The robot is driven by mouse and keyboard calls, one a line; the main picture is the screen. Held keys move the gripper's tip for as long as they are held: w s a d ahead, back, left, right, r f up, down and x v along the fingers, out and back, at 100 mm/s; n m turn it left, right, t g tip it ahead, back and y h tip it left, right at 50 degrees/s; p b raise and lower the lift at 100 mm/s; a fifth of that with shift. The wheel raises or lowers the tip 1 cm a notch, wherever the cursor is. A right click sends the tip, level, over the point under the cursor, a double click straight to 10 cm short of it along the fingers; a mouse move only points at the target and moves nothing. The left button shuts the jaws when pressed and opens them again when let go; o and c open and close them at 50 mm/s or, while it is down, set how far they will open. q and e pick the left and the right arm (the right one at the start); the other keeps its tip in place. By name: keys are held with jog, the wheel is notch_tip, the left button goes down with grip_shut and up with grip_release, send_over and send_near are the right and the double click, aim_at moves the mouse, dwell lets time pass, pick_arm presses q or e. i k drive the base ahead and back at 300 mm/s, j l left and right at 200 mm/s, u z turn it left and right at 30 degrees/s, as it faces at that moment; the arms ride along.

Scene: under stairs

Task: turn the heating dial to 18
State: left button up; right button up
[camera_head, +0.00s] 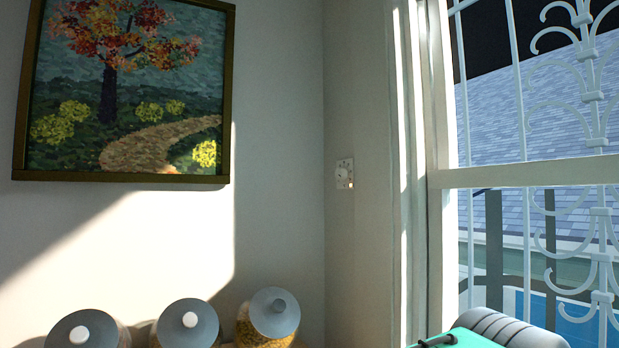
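The heating dial (344,174) is a small pale plate with a round knob on the wall, between the room corner and the window frame. It is too small in the picture to read its numbers or setting. Neither of my grippers shows in the head view, and nothing touches the dial.
Several jars with grey lids, one of them this jar (268,318), stand along the bottom edge. A teal and grey object (490,330) is at the lower right. A framed painting (125,90) hangs at left. A barred window (535,175) fills the right. The space before the dial looks clear.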

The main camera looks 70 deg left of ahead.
aim_at(339, 173)
jog(key=u, duration=1.95)
jog(key=k+z, duration=0.1)
jog(key=z, duration=0.2)
